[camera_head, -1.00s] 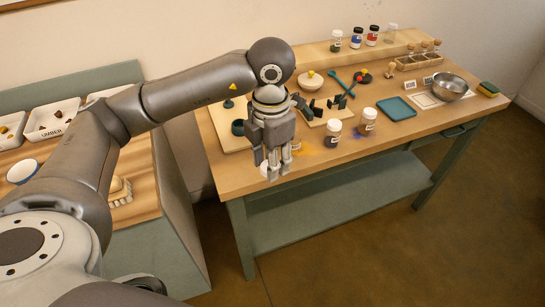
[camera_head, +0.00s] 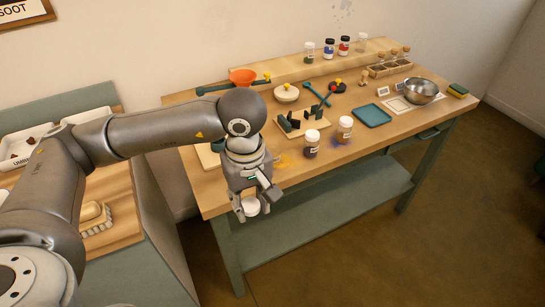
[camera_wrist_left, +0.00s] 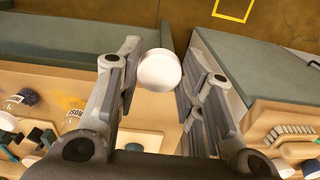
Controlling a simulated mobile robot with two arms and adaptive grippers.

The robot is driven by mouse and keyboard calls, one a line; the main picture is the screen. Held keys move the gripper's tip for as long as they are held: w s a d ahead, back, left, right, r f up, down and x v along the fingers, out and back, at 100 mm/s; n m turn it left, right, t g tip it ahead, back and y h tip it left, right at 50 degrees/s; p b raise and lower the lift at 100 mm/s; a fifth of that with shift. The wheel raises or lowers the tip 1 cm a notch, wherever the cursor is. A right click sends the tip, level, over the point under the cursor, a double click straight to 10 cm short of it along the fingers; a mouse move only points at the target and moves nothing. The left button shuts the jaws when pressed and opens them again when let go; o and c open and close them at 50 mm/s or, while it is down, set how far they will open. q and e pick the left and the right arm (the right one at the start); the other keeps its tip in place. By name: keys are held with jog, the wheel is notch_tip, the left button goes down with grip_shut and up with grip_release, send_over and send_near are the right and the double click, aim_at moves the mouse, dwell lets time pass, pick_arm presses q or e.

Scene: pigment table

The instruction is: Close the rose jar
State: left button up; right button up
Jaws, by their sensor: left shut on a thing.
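My left gripper (camera_head: 251,207) is shut on a round white lid (camera_head: 251,206) and holds it in front of the table's near edge. In the left wrist view the lid (camera_wrist_left: 160,70) sits between the fingertips (camera_wrist_left: 158,75). A small jar (camera_wrist_left: 75,118) stands on the table beside yellow powder, apart from the lid. Its label is turned and seems to read ROSE; its mouth is not clear. In the head view my left gripper and forearm seem to hide that jar. My right gripper is not in view.
Two white-topped jars, one dark (camera_head: 312,143) and one brownish (camera_head: 345,130), stand near the front. Behind are a black-pieced board (camera_head: 290,131), a teal tray (camera_head: 371,115) and a metal bowl (camera_head: 420,91). Yellow powder (camera_head: 283,160) lies near my gripper. The right front edge is clear.

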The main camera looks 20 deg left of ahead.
pick_arm(q)
jog(key=m, duration=0.3)
jog(key=s+m, duration=0.1)
jog(key=shift+d+f, duration=0.15)
jog(key=shift+f, duration=0.1)
jog(key=m, duration=0.3)
jog(key=s+m, duration=0.1)
jog(key=m, duration=0.1)
jog(key=shift+s+d+f, duration=0.1)
jog(key=shift+d+f, duration=0.1)
jog(key=shift+f, duration=0.1)
